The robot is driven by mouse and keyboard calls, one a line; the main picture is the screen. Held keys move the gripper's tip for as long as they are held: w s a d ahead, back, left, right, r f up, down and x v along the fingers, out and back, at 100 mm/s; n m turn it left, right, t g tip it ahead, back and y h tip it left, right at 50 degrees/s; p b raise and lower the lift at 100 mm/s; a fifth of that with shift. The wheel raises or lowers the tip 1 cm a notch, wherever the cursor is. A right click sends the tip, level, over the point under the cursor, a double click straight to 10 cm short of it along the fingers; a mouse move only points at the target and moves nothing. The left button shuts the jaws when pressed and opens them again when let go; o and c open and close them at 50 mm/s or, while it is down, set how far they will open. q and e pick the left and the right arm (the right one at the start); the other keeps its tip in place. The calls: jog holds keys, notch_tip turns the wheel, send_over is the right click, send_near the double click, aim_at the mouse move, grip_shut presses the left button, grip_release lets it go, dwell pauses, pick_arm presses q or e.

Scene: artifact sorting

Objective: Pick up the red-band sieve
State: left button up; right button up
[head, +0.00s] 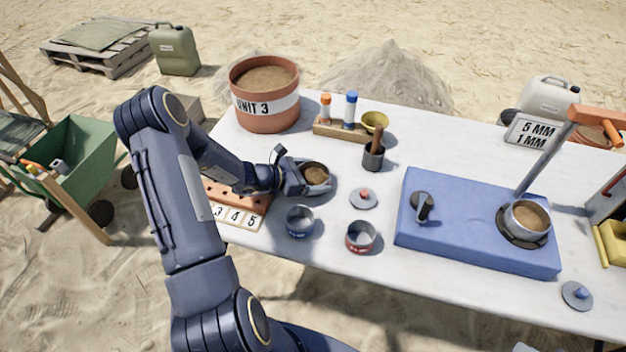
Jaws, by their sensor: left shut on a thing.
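The red-band sieve (361,238) is a small round grey metal cup with a red band low on its side. It stands upright near the front edge of the white table (330,258) and looks empty. My left gripper (306,178) is shut on a round grey dish of brown soil (316,174), behind and to the left of the red-band sieve and apart from it. The fingertips are partly hidden by the hand. A similar blue-band sieve (300,222) stands left of the red-band one. My right gripper is out of view.
A lid with a red knob (364,198) lies behind the red-band sieve. A blue base (460,240) with a soil-filled sieve (527,218) stands to the right. A numbered board (245,213) lies left. A terracotta pot (264,95) and bottle rack (340,131) stand behind.

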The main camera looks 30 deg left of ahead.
pick_arm(q)
jog(key=shift+r, duration=0.65)
jog(key=s+d+r+b, duration=0.1)
jog(key=s+d+r, duration=0.6)
jog(key=s+r, duration=0.4)
jog(key=shift+s+d+r, duration=0.2)
jog(key=shift+s+r, duration=0.15)
jog(key=shift+s, duration=0.2)
